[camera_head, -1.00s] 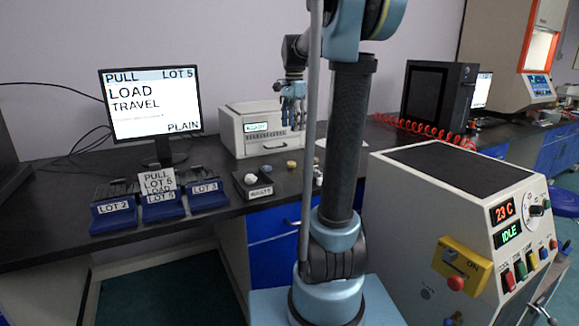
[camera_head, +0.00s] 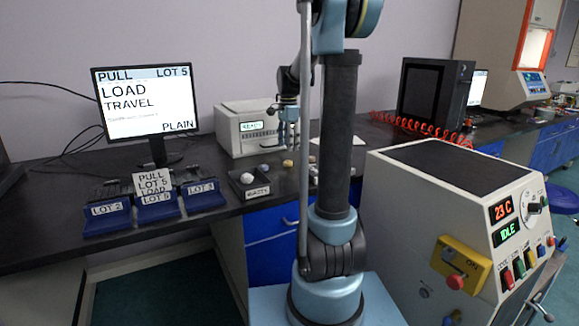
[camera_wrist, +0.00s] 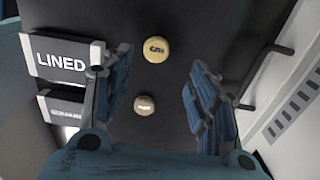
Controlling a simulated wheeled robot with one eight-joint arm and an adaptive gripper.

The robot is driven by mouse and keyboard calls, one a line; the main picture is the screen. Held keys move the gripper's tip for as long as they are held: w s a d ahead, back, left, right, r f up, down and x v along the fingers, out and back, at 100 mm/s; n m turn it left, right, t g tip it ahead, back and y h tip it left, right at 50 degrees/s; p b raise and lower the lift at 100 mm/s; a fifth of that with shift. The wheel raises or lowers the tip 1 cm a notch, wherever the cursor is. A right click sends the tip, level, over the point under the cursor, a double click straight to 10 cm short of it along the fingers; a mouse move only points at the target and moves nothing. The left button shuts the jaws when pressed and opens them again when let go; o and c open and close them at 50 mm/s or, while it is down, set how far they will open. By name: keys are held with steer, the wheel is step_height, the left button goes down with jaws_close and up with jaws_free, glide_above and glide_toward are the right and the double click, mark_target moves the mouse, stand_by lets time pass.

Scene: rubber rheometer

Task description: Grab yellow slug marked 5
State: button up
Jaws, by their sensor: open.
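In the wrist view a round yellow slug (camera_wrist: 157,50) lies on the dark bench, between and slightly ahead of the fingers. Its dark marking is too small to read surely. A smaller brownish slug (camera_wrist: 145,104) lies nearer, also between the fingers. My gripper (camera_wrist: 161,66) is open and empty above both, one finger to each side. In the head view my gripper (camera_head: 287,110) hangs over the bench before the white instrument. The yellow slug (camera_head: 287,163) and a greyish slug (camera_head: 264,167) show below it.
A white instrument (camera_head: 236,122) stands behind the slugs. A small dark tray (camera_head: 238,192) holding a pale lump is to the left. A "LINED" label (camera_wrist: 64,63) shows beside the left finger. Blue-fronted lot holders (camera_head: 107,223) and a monitor (camera_head: 147,98) stand further left.

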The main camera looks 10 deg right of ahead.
mark_target(288, 161)
steer(key=shift+s+f, duration=0.2)
steer(key=shift+f, duration=3.2)
steer(key=shift+c, duration=0.3)
steer(key=c, duration=0.9)
